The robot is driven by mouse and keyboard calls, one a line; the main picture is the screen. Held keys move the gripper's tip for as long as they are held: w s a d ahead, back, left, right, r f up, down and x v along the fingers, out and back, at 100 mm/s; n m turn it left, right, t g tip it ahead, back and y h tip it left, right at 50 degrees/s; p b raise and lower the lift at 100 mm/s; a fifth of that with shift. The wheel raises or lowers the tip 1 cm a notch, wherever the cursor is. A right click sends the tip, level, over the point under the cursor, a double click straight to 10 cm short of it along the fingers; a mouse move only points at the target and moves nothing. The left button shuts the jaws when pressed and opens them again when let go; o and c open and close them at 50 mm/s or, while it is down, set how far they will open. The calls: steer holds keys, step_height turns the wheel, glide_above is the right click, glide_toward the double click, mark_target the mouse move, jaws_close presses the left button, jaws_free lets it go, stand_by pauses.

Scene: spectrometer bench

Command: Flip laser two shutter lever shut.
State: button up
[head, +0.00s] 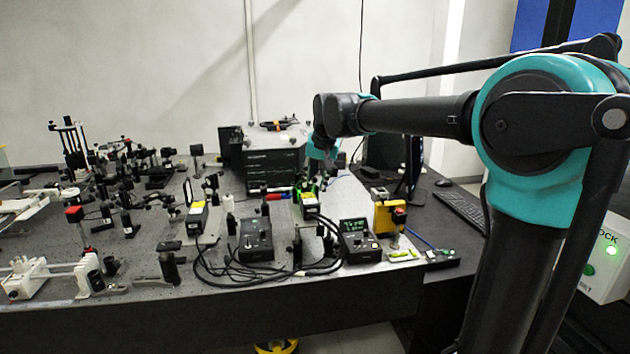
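Two small laser-like housings stand on the bench: one with a yellow face (197,216) at the centre left, and one with a green top and yellow face (309,206) at the centre. I cannot read which is laser two. A shutter lever is too small to make out on either. My arm reaches in from the right, and my gripper (314,184) hangs down at its end, just above or behind the green-topped housing. I cannot tell whether it touches it. Its fingers are small and dark against the clutter, so their opening does not show.
Two black control boxes, one on the left (255,240) and one with a lit green display (359,240), sit in front with looping black cables. A yellow-orange device (389,213) stands to the right. A black rack unit (274,163) is behind. Optics mounts crowd the left.

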jaws_close()
steer(key=shift+a, duration=0.1)
steer(key=shift+s+a+t+h, duration=0.15)
steer(key=shift+a+t+h, duration=0.3)
steer(key=shift+h, duration=0.55)
steer(key=shift+o, duration=0.3)
jaws_free()
steer(key=shift+r, duration=0.15)
steer(key=v, duration=1.1)
steer(key=shift+r, duration=0.4)
steer(key=shift+s, duration=0.15)
